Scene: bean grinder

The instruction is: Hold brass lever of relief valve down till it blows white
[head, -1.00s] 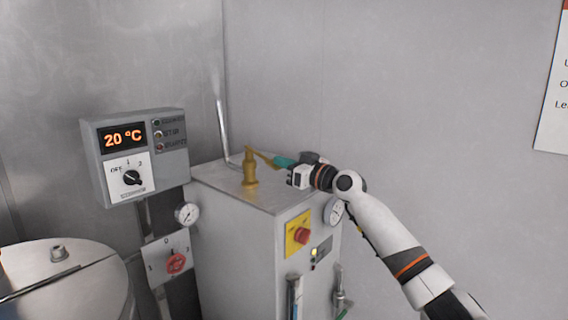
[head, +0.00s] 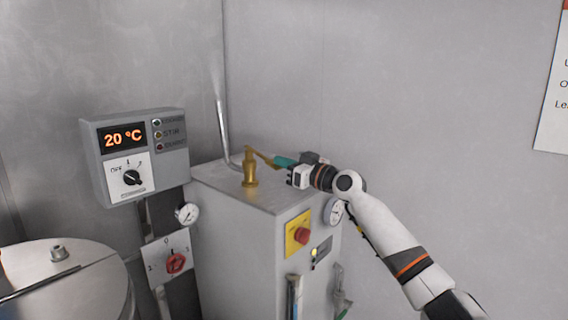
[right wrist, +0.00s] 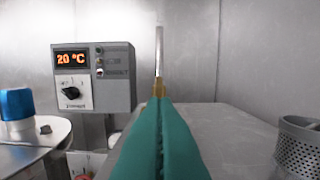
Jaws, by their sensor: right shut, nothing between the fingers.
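The brass relief valve (head: 250,172) stands upright on top of the grey boiler box. Its brass lever (head: 264,158) slopes down to the right from the valve's top. My right gripper (head: 278,161) is shut and empty, its teal fingertips at the lever's outer end; they look to be on or over it, but contact is hard to tell. In the right wrist view the closed fingers (right wrist: 160,108) point at the brass valve (right wrist: 159,88), hiding most of it. A steel pipe (head: 222,125) rises behind the valve, with a faint whitish plume above its open top. My left gripper is out of view.
A control box (head: 140,158) reading 20 °C stands left of the boiler box (head: 230,225). A round lidded vessel (head: 70,275) is at lower left. A perforated metal cylinder (right wrist: 297,148) shows at right in the wrist view. The boiler top beside the valve is clear.

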